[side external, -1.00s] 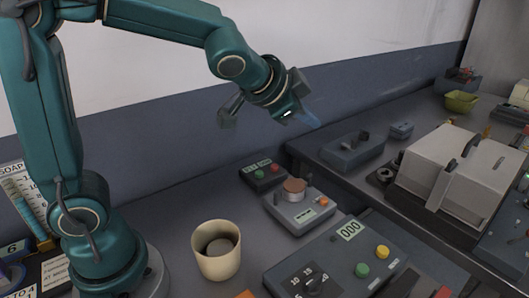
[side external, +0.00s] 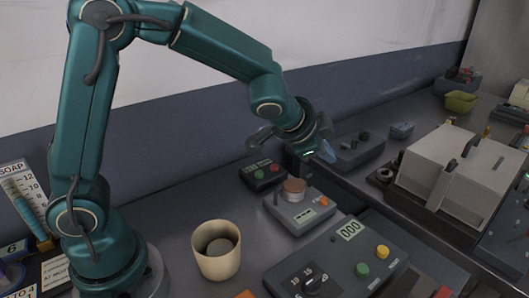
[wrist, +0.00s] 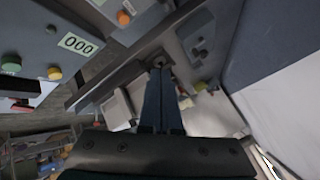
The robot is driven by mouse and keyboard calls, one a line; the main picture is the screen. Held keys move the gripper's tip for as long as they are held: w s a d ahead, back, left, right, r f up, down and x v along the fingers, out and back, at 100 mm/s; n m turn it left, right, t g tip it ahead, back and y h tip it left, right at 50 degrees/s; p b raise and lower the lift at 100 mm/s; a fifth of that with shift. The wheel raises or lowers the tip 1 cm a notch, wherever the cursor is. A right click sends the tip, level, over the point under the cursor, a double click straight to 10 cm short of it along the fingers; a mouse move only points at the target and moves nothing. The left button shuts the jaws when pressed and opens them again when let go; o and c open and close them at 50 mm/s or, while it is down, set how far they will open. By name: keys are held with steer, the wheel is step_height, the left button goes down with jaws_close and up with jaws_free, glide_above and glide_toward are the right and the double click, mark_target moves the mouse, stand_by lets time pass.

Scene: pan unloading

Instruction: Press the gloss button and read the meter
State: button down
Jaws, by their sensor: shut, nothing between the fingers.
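A grey device (side external: 285,211) with a copper-coloured round top, an orange button (side external: 323,201) and a small pale display (side external: 308,214) stands on the bench. Its orange button also shows in the wrist view (wrist: 123,18). A larger grey panel (side external: 336,256) has a dial, a green button (side external: 362,269), a yellow button (side external: 382,251) and a display reading 000 (side external: 349,229). I can read no gloss label. My gripper (side external: 326,153) is shut and empty, held in the air above and behind the small device. In the wrist view its fingers (wrist: 159,72) are together.
A dark box with green and red buttons (side external: 262,173) sits behind the small device. A cream cup (side external: 208,264) stands at the front. A blue-grey box (side external: 357,151) and a large pale machine (side external: 452,175) stand on the right bench. A gap separates the benches.

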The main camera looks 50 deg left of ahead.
glide_above(319, 205)
steer(key=shift+f, duration=4)
steer(key=shift+f, duration=0.15)
steer(key=shift+f, duration=0.3)
steer(key=shift+f, duration=0.5)
steer(key=shift+r, duration=0.95)
steer(key=shift+r, duration=2.5)
